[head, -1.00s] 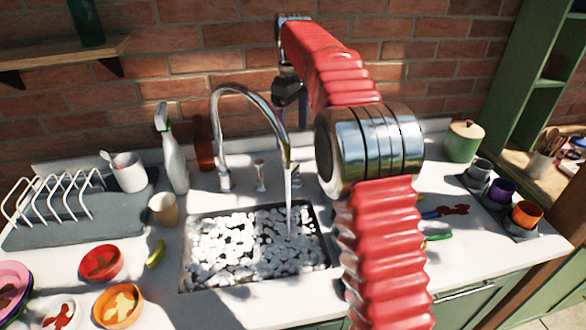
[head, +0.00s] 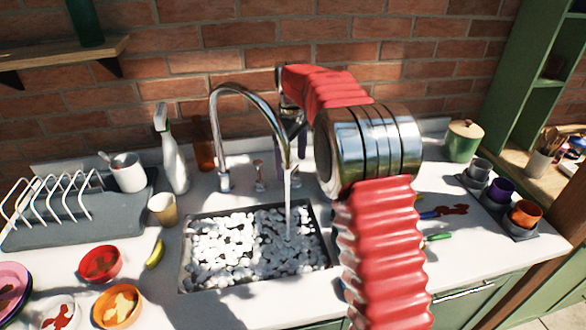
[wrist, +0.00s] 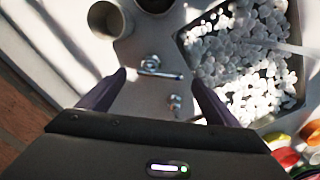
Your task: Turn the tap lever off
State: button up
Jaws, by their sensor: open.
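The chrome tap spout (head: 240,92) arches over the sink, and a stream of water (head: 289,195) runs from it. In the wrist view, a small chrome lever (wrist: 160,70) with a short bar shows beyond and between my fingertips. I cannot tell whether they touch it. A second small chrome fitting (wrist: 175,104) sits nearer the palm side of the picture. My gripper (wrist: 158,77) is open, its two dark fingers spread apart, pointing down at the counter. In the head view my gripper is behind the spout, mostly hidden.
The sink (head: 183,276) holds white foam-like lumps. A spray bottle (head: 173,155), a beige cup (head: 162,208) and a dish rack (head: 60,215) stand left. Bowls sit at front left. Cups on a tray and a green pot (head: 462,142) stand right. A brick wall is close behind.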

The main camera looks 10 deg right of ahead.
aim_at(293, 171)
jog(key=shift+f, duration=1.55)
jog(key=shift+d, duration=0.1)
jog(key=c, duration=1.1)
